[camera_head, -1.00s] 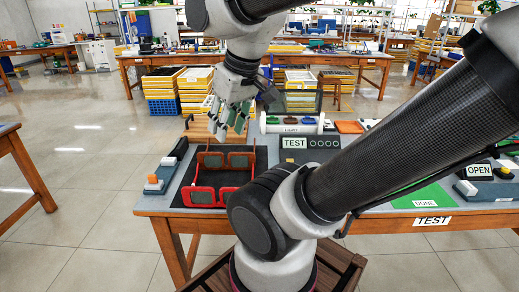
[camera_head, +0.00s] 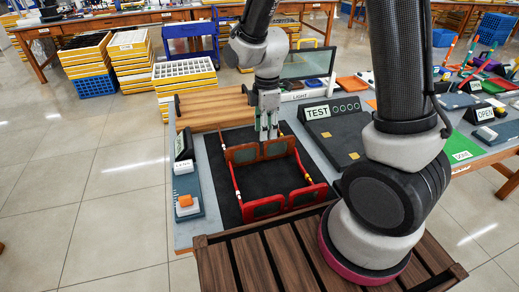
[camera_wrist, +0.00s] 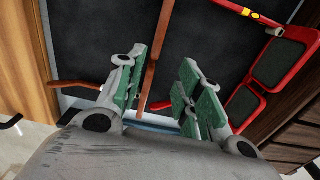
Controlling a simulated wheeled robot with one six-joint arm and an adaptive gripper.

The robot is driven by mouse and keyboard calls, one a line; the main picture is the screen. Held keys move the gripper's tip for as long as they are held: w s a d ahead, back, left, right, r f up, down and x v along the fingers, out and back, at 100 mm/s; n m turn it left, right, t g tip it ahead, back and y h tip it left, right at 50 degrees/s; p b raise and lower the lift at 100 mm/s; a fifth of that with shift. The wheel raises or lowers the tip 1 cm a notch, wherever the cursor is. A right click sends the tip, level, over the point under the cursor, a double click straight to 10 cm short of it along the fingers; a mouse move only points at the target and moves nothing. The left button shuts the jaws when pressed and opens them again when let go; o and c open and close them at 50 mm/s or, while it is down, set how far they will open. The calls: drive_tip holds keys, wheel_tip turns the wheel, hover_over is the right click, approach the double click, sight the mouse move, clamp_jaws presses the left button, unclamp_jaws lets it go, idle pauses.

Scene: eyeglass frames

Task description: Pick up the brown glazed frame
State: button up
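The brown glazed frame (camera_head: 245,154) stands at the back of a black mat in the head view, its two lenses side by side. My gripper (camera_head: 268,132) points down at its upper rim near the middle. In the wrist view the brown rim (camera_wrist: 151,60) runs between the green-padded fingers of my gripper (camera_wrist: 163,62). The fingers are spread, with a gap visible on the right side of the rim. The lower part of the frame is partly hidden by the fingers.
A red frame (camera_head: 285,204) lies at the front of the black mat (camera_head: 265,178), its temples reaching back on both sides. A TEST panel (camera_head: 333,124) stands to the right. A small block with an orange button (camera_head: 186,202) is on the left.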

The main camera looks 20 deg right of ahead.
drive_tip(key=f, duration=0.5)
drive_tip(key=w+f, duration=0.1)
drive_tip(key=f, duration=0.2)
drive_tip(key=shift+a+f, duration=0.15)
drive_tip(key=shift+a, duration=0.05)
clamp_jaws()
